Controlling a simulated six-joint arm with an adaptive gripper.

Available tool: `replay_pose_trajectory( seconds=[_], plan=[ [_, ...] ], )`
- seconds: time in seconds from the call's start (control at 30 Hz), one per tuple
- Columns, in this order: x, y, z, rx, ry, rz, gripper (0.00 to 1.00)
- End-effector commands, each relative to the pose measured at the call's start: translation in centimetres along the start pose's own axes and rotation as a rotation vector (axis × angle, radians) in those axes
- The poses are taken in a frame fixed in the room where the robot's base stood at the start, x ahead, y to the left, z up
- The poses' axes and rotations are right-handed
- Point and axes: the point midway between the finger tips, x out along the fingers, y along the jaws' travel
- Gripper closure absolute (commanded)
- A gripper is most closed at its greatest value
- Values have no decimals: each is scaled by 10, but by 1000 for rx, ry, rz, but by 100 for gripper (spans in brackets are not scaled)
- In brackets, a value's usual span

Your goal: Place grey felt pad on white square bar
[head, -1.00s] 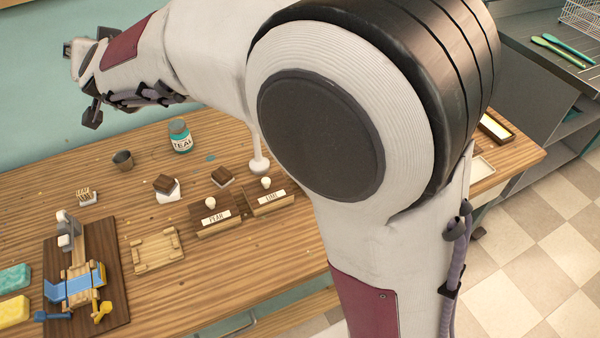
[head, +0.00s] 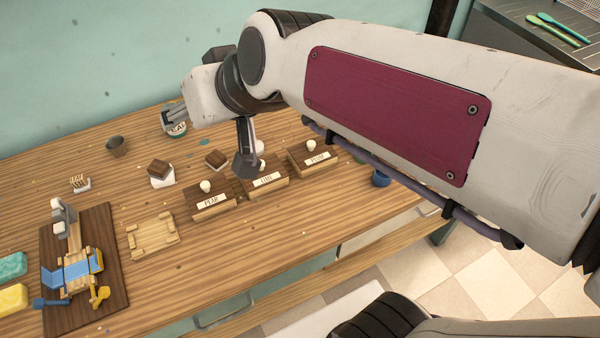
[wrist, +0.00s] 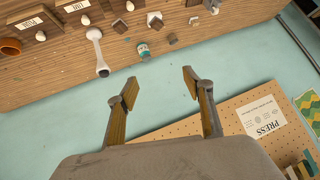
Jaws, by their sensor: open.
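A white square bar (head: 161,183) lies on the wooden table in the head view, with a dark brown block (head: 158,167) on top. It also shows near the top of the wrist view. A second brown block (head: 215,158) sits to its right, with a pale edge under it. I cannot make out the grey felt pad for certain; it may be small or hidden. My gripper (wrist: 160,80) is open and empty in the wrist view, its fingers spread over the teal wall. In the head view it hangs above the back of the table, in front of the jar.
A wooden frame (head: 152,234), a dark board (head: 105,270) with a blue device, and sponges (head: 12,299) lie at left.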

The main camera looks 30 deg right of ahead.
Motion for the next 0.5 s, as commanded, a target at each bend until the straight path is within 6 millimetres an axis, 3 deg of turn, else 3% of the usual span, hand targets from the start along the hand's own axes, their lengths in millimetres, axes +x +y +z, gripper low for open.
replay_pose_trajectory(
  seconds=[0.3, 0.5],
  plan=[
    [-51, 55, 101, -20, -181, 151, 49],
    [-75, 82, 150, -16, -269, 239, 49]
  ],
)
